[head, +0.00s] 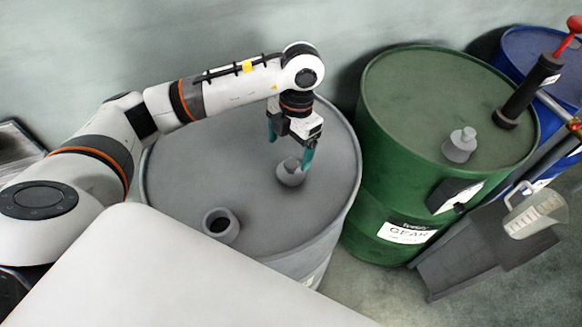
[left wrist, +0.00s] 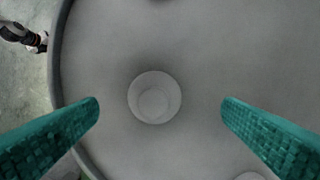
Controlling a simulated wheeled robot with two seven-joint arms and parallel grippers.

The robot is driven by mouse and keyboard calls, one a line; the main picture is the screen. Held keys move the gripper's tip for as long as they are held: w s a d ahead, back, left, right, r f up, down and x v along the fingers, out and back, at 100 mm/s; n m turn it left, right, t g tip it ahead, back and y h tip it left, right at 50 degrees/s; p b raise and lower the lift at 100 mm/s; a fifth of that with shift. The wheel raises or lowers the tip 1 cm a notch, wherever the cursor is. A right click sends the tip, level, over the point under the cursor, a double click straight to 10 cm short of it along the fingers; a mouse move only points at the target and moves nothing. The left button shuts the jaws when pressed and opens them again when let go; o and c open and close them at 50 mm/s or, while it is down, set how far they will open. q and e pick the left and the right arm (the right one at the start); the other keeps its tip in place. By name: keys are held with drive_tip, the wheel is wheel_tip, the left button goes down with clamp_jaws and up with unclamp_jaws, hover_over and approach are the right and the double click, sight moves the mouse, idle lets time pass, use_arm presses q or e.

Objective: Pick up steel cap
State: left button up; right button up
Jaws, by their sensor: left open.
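The steel cap (head: 290,175) is a grey, stepped round piece with a narrower top. It stands upright on the grey drum (head: 250,200), towards the drum's right side. My left gripper (head: 289,148) is open and points down just above the cap, its teal fingers apart. In the left wrist view the cap (left wrist: 154,97) is seen from above, in the gap between the two open fingers (left wrist: 162,106) and touching neither. My right gripper is not in view.
A grey collar with a dark opening (head: 220,225) stands on the same drum. A green drum (head: 385,190) to the right carries another grey cap (head: 460,147) and a black pump (head: 522,95). A blue drum (head: 530,50) and a clear jug (head: 537,215) are further right.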

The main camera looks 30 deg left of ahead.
sight(292, 162)
use_arm(q)
drive_tip(key=shift+s+f, duration=0.1)
drive_tip(key=shift+f, duration=0.65)
drive_tip(key=f, duration=0.1)
drive_tip(key=f+p, duration=0.1)
drive_tip(key=f, duration=0.1)
drive_tip(key=f+p, duration=0.1)
drive_tip(key=shift+s+d+f, duration=0.1)
drive_tip(key=shift+d+f, duration=0.05)
drive_tip(key=shift+d, duration=0.2)
drive_tip(key=shift+a+f, duration=0.1)
drive_tip(key=shift+f, duration=0.45)
drive_tip(key=c, duration=1.3)
drive_tip(key=shift+o, duration=0.2)
drive_tip(key=shift+r, duration=0.15)
